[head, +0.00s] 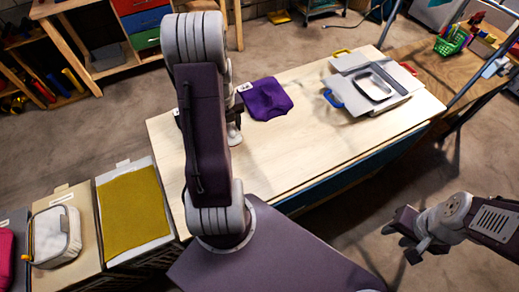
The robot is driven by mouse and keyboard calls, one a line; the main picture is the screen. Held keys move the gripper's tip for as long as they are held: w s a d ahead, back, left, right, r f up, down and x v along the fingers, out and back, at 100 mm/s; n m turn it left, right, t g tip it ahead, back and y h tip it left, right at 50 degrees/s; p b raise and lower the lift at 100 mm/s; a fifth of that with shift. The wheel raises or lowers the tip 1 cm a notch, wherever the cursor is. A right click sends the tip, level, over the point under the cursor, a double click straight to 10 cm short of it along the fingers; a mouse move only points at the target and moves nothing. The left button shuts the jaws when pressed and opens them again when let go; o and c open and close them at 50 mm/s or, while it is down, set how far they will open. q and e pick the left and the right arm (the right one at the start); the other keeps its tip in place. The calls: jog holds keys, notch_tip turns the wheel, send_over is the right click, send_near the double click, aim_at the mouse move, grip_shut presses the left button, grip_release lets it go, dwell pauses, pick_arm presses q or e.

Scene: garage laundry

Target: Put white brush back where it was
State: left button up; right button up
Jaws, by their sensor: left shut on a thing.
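My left arm comes up through the middle of the head view and bends down over the pale wooden table (310,140). My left gripper (234,134) is low over the table's left part, mostly hidden behind my own arm. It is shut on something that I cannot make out. No white brush can be clearly seen. My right gripper (400,244) is at the right, off the table's front side, with its fingers apart and nothing between them.
A purple cloth (267,98) lies just right of my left gripper. A grey board (352,92) with a metal-rimmed tray (375,83) is at the table's back right. The table's middle is clear.

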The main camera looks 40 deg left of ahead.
pick_arm(q)
jog(key=p, duration=0.1)
send_over(259, 151)
notch_tip(259, 151, down, 6)
jog(key=shift+w+f, duration=0.1)
jog(key=shift+f, duration=0.05)
notch_tip(259, 151, down, 4)
jog(key=shift+r+p, duration=0.15)
jog(key=shift+p, duration=0.3)
jog(key=shift+f, duration=0.2)
jog(key=o, duration=1.2)
jog(key=shift+f, duration=0.1)
